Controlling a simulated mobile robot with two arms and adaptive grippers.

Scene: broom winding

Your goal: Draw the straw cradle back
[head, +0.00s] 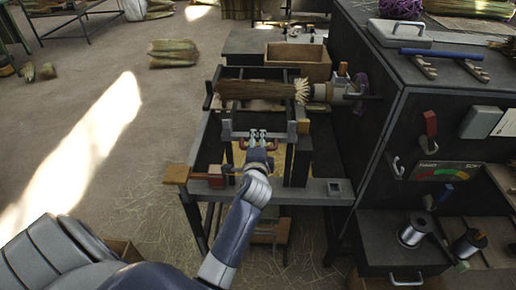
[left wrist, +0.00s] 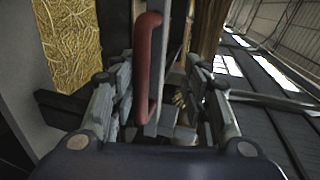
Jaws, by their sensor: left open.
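The straw cradle (head: 226,130) is a dark grey metal frame on the winding bench, with a red handle (head: 272,146) on its near side. A bundle of brown straw (head: 253,89) lies across it, its pale splayed end towards the chuck (head: 322,91) at the right. My left gripper (head: 257,133) is at the handle, open. In the left wrist view the red handle (left wrist: 148,75) and a grey bar run between the two open fingers (left wrist: 160,100); I cannot tell whether a finger touches them. My right gripper is not in view.
A black cabinet (head: 425,125) with a gauge and wire spools (head: 413,232) closes off the right. A wooden box (head: 298,63) stands behind. The floor at left is mostly open.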

